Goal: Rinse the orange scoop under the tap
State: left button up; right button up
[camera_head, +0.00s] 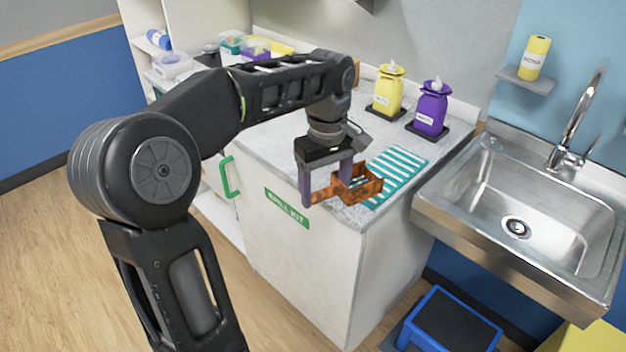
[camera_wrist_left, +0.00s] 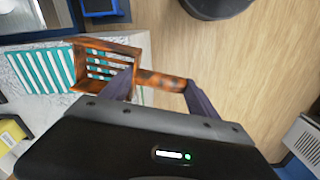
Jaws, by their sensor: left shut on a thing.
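My left gripper (camera_head: 329,187) is shut on the handle of the orange scoop (camera_head: 362,186), holding it at the front edge of the counter, beside a teal-and-white striped mat. In the left wrist view the slotted scoop (camera_wrist_left: 108,60) has dark stains, and its handle lies between the fingers (camera_wrist_left: 160,88). I cannot tell whether the scoop touches the mat. The tap (camera_head: 577,125) rises behind the steel sink (camera_head: 465,200) at the right, apart from the scoop. No water shows from the tap. My right gripper is in neither view.
The striped mat (camera_head: 402,165) lies at the counter's right end. A yellow bottle (camera_head: 388,92) and a purple bottle (camera_head: 431,110) stand behind it. A yellow container (camera_head: 536,58) sits on a wall shelf. A blue step stool (camera_head: 450,325) stands below the sink. The sink basin looks empty.

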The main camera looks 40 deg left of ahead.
pick_arm(q)
jog(key=w+d+f+m, duration=0.4)
jog(key=d+f+m, duration=0.2)
jog(key=d+m, duration=0.1)
jog(key=w+d+f+m, duration=0.5)
jog(key=d+f+m, duration=0.1)
jog(key=d, duration=0.3)
jog(key=shift+w+f+m, duration=0.15)
jog(key=shift+w+m, duration=0.05)
jog(key=shift+m, duration=0.3)
jog(key=shift+d, duration=0.2)
